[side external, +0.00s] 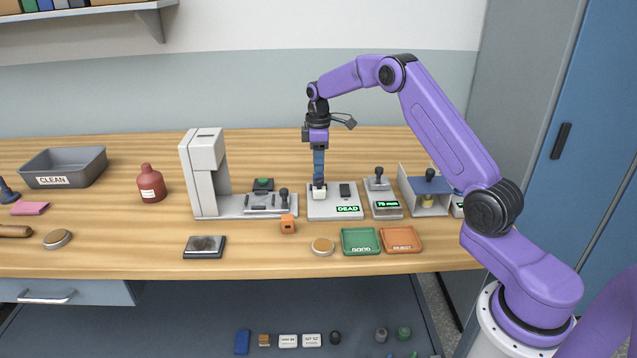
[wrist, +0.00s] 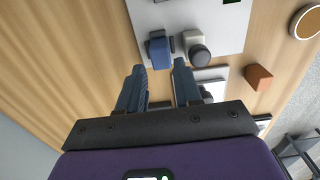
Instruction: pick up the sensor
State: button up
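A small blue block (wrist: 159,46), which may be the sensor, sits on the pale station plate (wrist: 215,18). It lies just ahead of my gripper (wrist: 160,75), in line with the gap between the fingers. The two blue fingers are apart, with nothing visible between them. A white block with a dark round top (wrist: 196,47) stands right beside the blue block. In the side view my gripper (side external: 319,180) points down over the left part of the station (side external: 351,215), whose display reads DEAD. There my fingers hide the blue block, and the white block (side external: 319,194) shows at their tips.
An orange cube (side external: 288,224) lies left of the station's front. A green GOOD tray (side external: 360,252) and an orange REJECT tray (side external: 402,251) stand in front. A grey press (side external: 206,175) stands left, a device with a knob (side external: 383,207) right.

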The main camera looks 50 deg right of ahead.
aim_at(320, 175)
notch_tip(320, 175, down, 5)
jog(key=shift+s+r, duration=0.1)
jog(key=shift+s, duration=0.05)
grip_shut()
dwell(0.4)
